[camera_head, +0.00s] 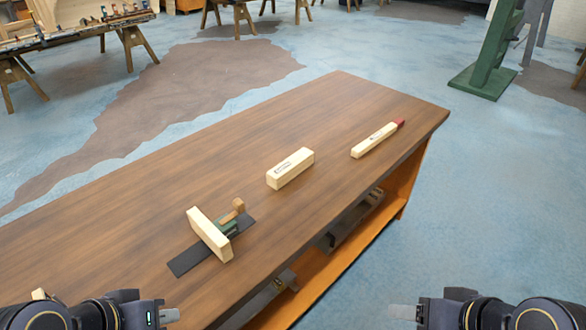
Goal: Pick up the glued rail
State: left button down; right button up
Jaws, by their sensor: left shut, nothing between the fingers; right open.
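A slim pale wooden rail with a red end (375,141) lies on the brown workbench (150,195), near its far right end. A thicker pale wooden block with a dark marking (289,168) lies in the middle of the bench. I cannot tell from here which piece carries glue. My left gripper (168,315) is shut and empty at the bottom left, in front of the bench. My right gripper (403,312) is open and empty at the bottom right, off the bench edge. Both are well apart from the wooden pieces.
A pale board (209,234) leans by a green and wooden tool (232,221) on a dark strip (190,260) at the near left. An open shelf (345,243) sits under the bench. A green stand (488,65) is at the back right. Blue floor on the right is clear.

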aim_at(299, 160)
jog(key=l+u, duration=0.1)
jog(key=u, duration=1.25)
jog(key=l+u, duration=0.8)
jog(key=k+l+u, duration=0.2)
jog(key=l+u, duration=0.25)
jog(key=k+l+u, duration=0.15)
jog(key=l+u, duration=0.25)
